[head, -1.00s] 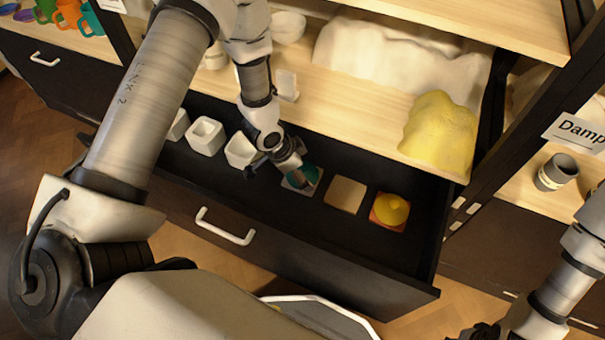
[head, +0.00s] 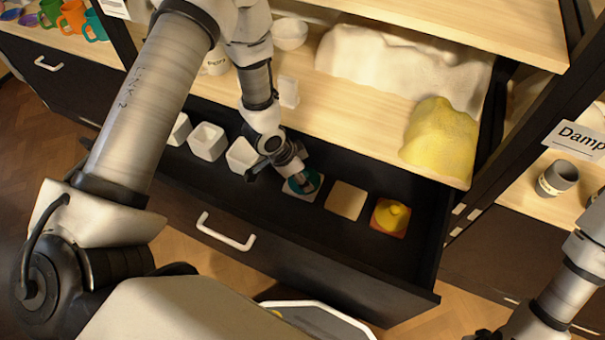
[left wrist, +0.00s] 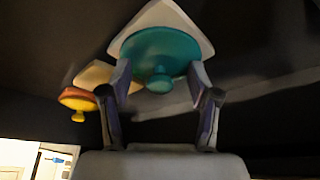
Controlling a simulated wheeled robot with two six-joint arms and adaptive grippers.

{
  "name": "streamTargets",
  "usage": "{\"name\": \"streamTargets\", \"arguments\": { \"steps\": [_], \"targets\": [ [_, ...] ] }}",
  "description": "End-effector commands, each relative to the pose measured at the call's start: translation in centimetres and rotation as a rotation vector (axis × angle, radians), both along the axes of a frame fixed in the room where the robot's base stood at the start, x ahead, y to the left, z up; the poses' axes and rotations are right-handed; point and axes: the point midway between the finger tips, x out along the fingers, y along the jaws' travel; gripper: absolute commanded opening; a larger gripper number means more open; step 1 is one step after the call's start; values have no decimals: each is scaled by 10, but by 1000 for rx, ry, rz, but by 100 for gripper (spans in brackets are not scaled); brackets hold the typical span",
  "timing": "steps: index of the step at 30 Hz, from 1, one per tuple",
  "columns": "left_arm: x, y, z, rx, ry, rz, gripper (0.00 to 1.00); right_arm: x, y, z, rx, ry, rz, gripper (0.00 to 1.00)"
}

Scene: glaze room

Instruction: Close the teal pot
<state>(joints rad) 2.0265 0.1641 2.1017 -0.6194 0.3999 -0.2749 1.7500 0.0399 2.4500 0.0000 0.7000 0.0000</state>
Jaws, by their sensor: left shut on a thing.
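A teal lid (head: 311,184) with a round knob is at a pale square tile (head: 290,193) in the open drawer. It shows in the left wrist view (left wrist: 160,55), knob toward the camera, with the tile behind it. My left gripper (head: 298,174) is shut on the teal lid, its fingers (left wrist: 158,84) on either side. I cannot tell whether the lid touches the tile. I see no teal pot; my left arm hides part of the shelf. My right gripper (head: 485,334) is cut off at the bottom edge, and its jaws are unclear.
The drawer (head: 330,262) also holds an empty tan tile (head: 346,200), a yellow lid (head: 391,214) on an orange tile, and several white square pots (head: 207,141). A yellow draped lump (head: 440,138) is on the shelf above. A grey cup (head: 558,177) stands at right.

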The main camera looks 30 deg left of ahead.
Motion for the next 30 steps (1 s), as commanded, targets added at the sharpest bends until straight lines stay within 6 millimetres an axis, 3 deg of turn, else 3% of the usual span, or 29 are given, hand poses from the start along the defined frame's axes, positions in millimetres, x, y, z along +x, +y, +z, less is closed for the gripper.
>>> {"name": "streamTargets", "arguments": {
  "steps": [2,8,16,24,30],
  "targets": [
    [-1,0,9,0,3,-1,0,0,0,4,0,0,0,40],
    [1,0,59,0,-4,0,0,0,0,22,0,0,0,40],
    [2,0,151,0,-6,1,0,0,0,60,0,0,0,40],
    [1,0,239,0,-4,0,0,0,0,116,0,0,0,40],
    [1,0,270,-1,-3,1,0,0,0,140,0,0,0,40]
  ]
}}
